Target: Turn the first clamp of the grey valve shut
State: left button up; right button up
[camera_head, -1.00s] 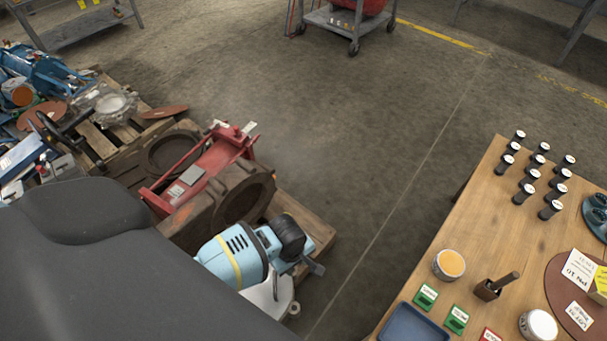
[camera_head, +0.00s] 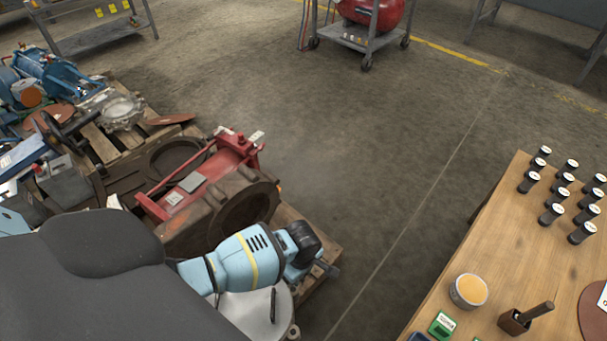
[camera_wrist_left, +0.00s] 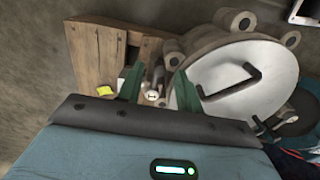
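A pale grey round cover with a black handle (camera_head: 255,312) lies under my left forearm in the head view. In the left wrist view this cover (camera_wrist_left: 235,88) has several rounded lugs around its rim. I take it as part of the grey valve, but no label shows. My left gripper (camera_head: 328,268) is beside the cover's far side, over a wooden pallet. In the left wrist view its two green fingers (camera_wrist_left: 158,88) are apart. A small metallic piece (camera_wrist_left: 153,96), perhaps a clamp, shows between them; I cannot tell whether they touch it. My right gripper is out of view.
A red frame (camera_head: 205,172) and a rusty brown housing (camera_head: 215,215) stand just behind my left arm. Another grey flanged part (camera_head: 120,110) lies on a pallet at left. A wooden table (camera_head: 500,245) with several black-and-white cylinders is at right. Bare floor lies between.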

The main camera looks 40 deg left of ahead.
pick_arm(q)
jog(key=shift+f, duration=0.85)
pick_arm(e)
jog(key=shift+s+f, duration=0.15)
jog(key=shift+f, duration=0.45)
pick_arm(q)
jog(key=shift+c, duration=0.4)
grip_shut()
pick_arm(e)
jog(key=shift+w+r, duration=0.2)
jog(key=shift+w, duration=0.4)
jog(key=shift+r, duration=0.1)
